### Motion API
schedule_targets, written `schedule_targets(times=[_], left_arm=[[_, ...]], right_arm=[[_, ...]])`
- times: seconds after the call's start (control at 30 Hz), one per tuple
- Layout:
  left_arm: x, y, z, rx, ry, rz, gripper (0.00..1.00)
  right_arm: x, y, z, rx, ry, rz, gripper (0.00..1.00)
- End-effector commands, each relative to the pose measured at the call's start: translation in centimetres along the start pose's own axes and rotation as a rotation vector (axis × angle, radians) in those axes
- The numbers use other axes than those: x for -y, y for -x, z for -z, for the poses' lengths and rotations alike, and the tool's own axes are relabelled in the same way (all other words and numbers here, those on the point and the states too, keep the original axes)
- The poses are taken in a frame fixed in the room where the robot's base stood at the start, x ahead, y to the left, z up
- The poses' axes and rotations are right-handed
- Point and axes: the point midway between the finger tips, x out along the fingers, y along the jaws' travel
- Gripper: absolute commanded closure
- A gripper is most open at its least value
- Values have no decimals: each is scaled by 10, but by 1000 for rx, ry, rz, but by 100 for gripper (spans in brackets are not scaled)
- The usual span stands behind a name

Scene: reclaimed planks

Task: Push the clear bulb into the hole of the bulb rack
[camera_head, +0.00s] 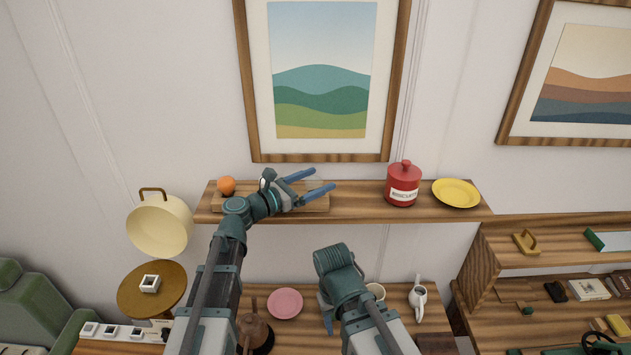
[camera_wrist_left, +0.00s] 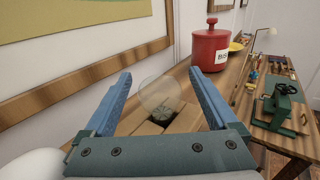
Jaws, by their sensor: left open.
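The clear bulb (camera_wrist_left: 161,94) is a see-through globe between the open blue fingers of my left gripper (camera_wrist_left: 160,74), with a gap on each side. The wooden bulb rack (camera_wrist_left: 187,119) lies under it, with a dark hole at the bulb's lower end. I cannot tell how deep the bulb sits. In the head view the rack (camera_head: 317,205) lies on the wall shelf, and my left gripper (camera_head: 323,179) reaches over it from the left. The bulb is faint there, near the fingers. My right gripper (camera_head: 326,314) is low, mostly hidden behind its own arm.
The wooden shelf (camera_head: 357,205) also holds an orange ball (camera_head: 227,185), a red canister (camera_head: 403,186) and a yellow plate (camera_head: 456,193). A framed picture (camera_head: 322,75) hangs just above. Below are a pink plate (camera_head: 285,303) and a white jug (camera_head: 418,300).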

Motion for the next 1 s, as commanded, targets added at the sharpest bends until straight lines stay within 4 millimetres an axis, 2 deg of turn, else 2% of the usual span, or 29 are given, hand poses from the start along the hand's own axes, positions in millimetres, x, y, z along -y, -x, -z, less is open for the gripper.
schedule_targets(times=[0.13, 0.23, 0.7, 0.83, 1.0], left_arm=[[0, 4, 0, 0, 0, -2, 6], [0, 15, 0, 0, 0, -3, 6], [1, 110, 0, 0, 0, -3, 6], [0, 126, 0, 0, 0, -2, 6], [0, 137, 0, 0, 0, 0, 6]], right_arm=[[0, 0, 0, 0, 0, 0, 50], [0, 0, 0, 0, 0, 0, 50], [0, 0, 0, 0, 0, 0, 50], [0, 0, 0, 0, 0, 0, 50], [0, 0, 0, 0, -1, 0, 50]])
